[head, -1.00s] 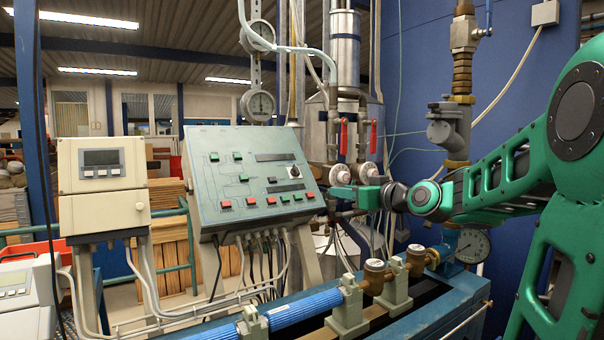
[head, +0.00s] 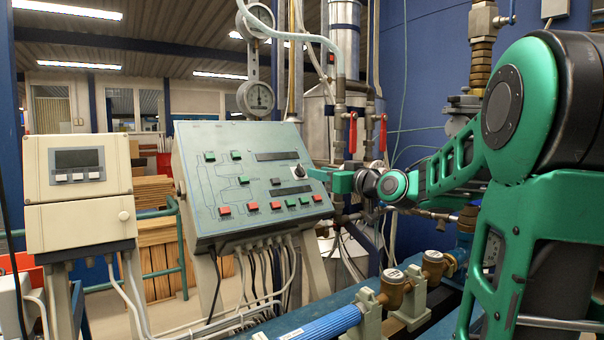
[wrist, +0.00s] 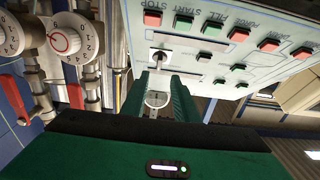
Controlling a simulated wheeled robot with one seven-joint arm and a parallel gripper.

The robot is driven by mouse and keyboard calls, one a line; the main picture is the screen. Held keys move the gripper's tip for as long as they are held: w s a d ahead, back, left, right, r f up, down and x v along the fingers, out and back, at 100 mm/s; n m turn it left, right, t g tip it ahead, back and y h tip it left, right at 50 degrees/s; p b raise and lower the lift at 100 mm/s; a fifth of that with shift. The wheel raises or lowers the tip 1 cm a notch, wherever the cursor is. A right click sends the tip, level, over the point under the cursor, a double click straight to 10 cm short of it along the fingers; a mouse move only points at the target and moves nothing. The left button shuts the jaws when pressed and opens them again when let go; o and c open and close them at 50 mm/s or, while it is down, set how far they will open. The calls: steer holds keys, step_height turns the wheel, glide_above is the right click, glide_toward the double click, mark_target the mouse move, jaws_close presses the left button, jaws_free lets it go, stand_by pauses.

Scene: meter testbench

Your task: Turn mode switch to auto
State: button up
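The mode switch (head: 299,171) is a small dark rotary knob at the right side of the sloped grey control panel (head: 212,208) in the head view. It also shows in the wrist view as a knob (wrist: 159,57), just beyond my fingertips. My gripper (head: 314,174) points left at the panel, its tips close to the knob. In the wrist view the two green fingers of my gripper (wrist: 160,78) stand apart with nothing between them. Whether they touch the knob is unclear. The knob's labels are too small to read.
Green (head: 210,157) and red (head: 225,211) push buttons sit on the panel near the knob. Red-handled valves (head: 353,132) and pipes stand behind my gripper. A cream meter box (head: 80,190) stands left. Brass fittings (head: 394,288) and a blue pipe (head: 322,326) run below.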

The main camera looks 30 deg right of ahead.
mark_target(302, 169)
steer(key=w, duration=0.8)
steer(key=shift+c, duration=0.6)
steer(key=c, duration=0.5)
steer(key=shift+w, duration=0.1)
